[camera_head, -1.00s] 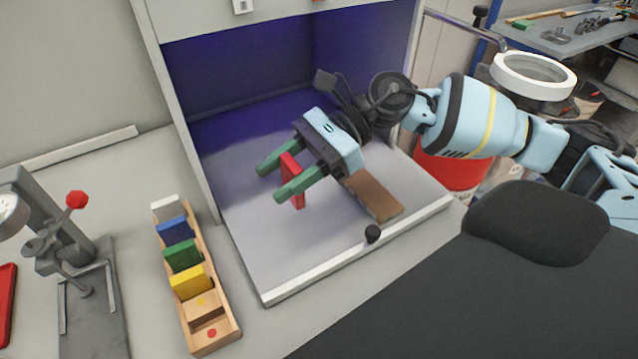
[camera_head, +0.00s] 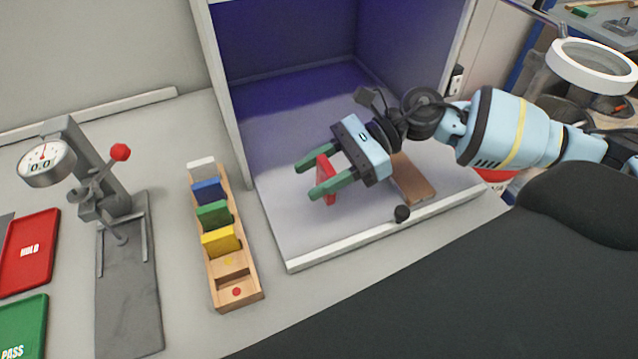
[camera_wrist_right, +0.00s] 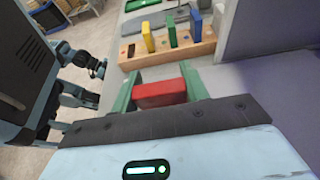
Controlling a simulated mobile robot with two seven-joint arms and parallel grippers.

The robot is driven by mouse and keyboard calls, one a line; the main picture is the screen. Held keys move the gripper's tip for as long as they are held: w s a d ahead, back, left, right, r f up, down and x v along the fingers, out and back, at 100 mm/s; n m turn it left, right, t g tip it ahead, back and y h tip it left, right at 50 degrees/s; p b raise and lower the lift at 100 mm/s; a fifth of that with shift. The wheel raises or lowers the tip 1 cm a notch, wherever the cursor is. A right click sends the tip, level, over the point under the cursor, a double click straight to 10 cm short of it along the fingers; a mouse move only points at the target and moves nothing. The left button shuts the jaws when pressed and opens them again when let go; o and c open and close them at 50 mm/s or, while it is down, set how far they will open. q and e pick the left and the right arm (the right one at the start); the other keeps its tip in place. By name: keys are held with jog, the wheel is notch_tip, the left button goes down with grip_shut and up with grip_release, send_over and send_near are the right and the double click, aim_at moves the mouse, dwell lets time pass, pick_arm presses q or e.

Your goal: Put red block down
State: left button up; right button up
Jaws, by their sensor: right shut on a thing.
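My right gripper (camera_head: 319,178) is shut on the red block (camera_head: 326,181), which stands on edge between its green fingers. It is over the pale floor of the open booth (camera_head: 275,215); I cannot tell how high. The block also shows between the fingers in the right wrist view (camera_wrist_right: 160,93). A wooden rack (camera_head: 239,297) stands left of the booth, apart from the block. It holds white (camera_head: 202,169), blue (camera_head: 207,192), green (camera_head: 213,213) and yellow (camera_head: 220,242) blocks.
The booth's left wall (camera_head: 226,95) and raised front lip (camera_head: 390,230) border the gripper's space. A brown plate (camera_head: 413,181) lies beside the gripper. A dial gauge stand (camera_head: 128,290), red HOLD tray (camera_head: 30,250) and green PASS tray (camera_head: 22,325) are left of the rack.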

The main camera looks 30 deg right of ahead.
aim_at(318, 209)
notch_tip(318, 209, down, 3)
jog(key=shift+f, duration=0.2)
jog(key=shift+f, duration=0.2)
jog(key=o, duration=1.1)
jog(key=shift+c, duration=0.2)
